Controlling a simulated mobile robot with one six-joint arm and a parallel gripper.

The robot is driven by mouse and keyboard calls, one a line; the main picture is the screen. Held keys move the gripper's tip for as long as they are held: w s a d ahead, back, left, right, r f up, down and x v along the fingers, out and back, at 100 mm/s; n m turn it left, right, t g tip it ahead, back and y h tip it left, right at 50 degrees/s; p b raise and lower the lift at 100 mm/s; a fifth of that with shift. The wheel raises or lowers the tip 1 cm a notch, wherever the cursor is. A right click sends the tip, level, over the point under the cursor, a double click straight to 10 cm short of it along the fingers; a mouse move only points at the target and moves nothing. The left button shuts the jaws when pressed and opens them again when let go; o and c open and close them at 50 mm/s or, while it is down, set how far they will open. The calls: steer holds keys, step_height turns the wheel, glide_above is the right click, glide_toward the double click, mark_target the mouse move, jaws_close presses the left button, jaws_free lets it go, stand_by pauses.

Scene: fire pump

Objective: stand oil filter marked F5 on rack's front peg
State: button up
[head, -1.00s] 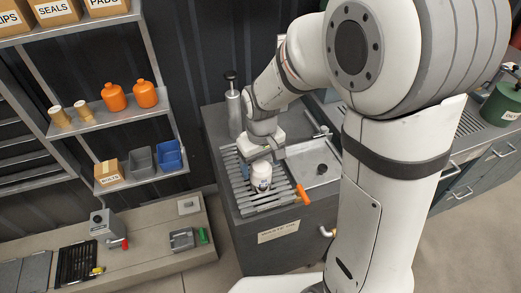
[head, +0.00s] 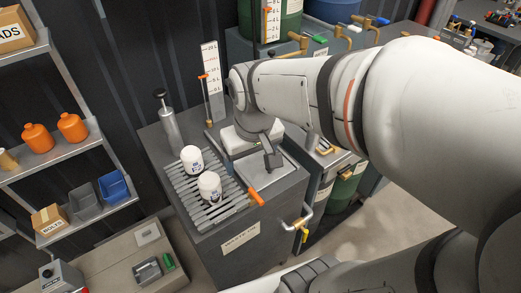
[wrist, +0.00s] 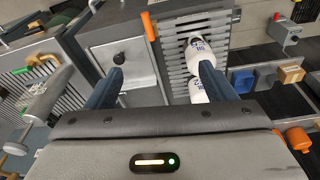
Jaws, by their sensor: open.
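Two white oil filters with dark marks stand upright on the slatted rack (head: 177,187): a front one (head: 209,187) and a rear one (head: 192,160). No bare peg shows; any peg under the filters is hidden. My gripper (head: 268,162) is open and empty over the steel lid right of the rack, apart from both filters. In the wrist view my gripper (wrist: 161,70) has its fingers apart; the right finger partly covers the filters.
An orange handle (head: 256,196) sticks out at the rack's front right corner. A grey hand pump (head: 168,125) stands behind the rack, near a white level gauge (head: 211,68). Shelves with orange bottles (head: 72,127) and bins are at left.

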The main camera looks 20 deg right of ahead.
steer(key=shift+m+t, duration=0.4)
steer(key=shift+m, duration=0.5)
steer(key=s+d, duration=0.2)
steer(key=s, duration=0.1)
steer(key=s+d, duration=0.1)
steer(key=shift+s+r, duration=0.2)
steer(key=shift+r, duration=0.1)
